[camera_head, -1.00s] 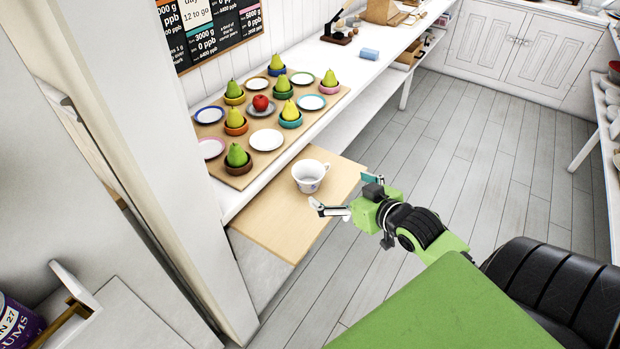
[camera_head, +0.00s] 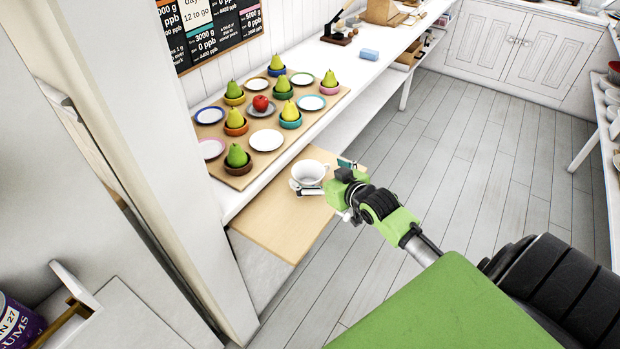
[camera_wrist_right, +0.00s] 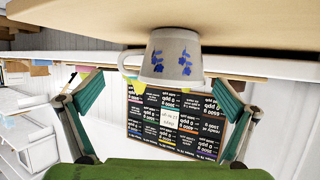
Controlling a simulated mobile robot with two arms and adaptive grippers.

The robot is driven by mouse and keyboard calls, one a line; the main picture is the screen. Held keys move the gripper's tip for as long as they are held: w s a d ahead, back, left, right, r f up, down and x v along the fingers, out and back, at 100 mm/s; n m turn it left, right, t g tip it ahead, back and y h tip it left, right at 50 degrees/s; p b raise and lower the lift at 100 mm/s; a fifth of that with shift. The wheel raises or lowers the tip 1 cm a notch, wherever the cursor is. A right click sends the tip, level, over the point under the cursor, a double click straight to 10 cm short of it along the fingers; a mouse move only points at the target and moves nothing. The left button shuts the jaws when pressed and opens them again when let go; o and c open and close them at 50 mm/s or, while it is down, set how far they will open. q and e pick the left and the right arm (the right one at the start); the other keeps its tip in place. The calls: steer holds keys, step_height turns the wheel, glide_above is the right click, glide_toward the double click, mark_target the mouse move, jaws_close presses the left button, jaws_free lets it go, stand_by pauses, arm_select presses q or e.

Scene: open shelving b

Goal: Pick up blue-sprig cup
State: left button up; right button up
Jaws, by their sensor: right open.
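The white blue-sprig cup (camera_head: 309,172) stands on the light wooden pull-out board (camera_head: 268,226) below the counter. In the right wrist view, which is upside down, the cup (camera_wrist_right: 172,58) shows blue sprigs on its side and its handle at the left. My right gripper (camera_head: 322,178) is open at the cup's near right side, one finger overlapping the cup's front in the head view. In the wrist view the gripper's two teal-padded fingers (camera_wrist_right: 160,105) are spread wide, with no cup between the pads. Whether a finger touches the cup, I cannot tell. My left gripper is not in view.
A board (camera_head: 237,180) on the white counter above holds several pears in coloured bowls, plates and a red apple (camera_head: 261,103). A white post (camera_head: 180,150) stands left of the pull-out board. Open floor (camera_head: 470,160) lies to the right.

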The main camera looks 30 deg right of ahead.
steer(key=shift+x, duration=1.3)
steer(key=shift+s, duration=0.1)
steer(key=c, duration=1.2)
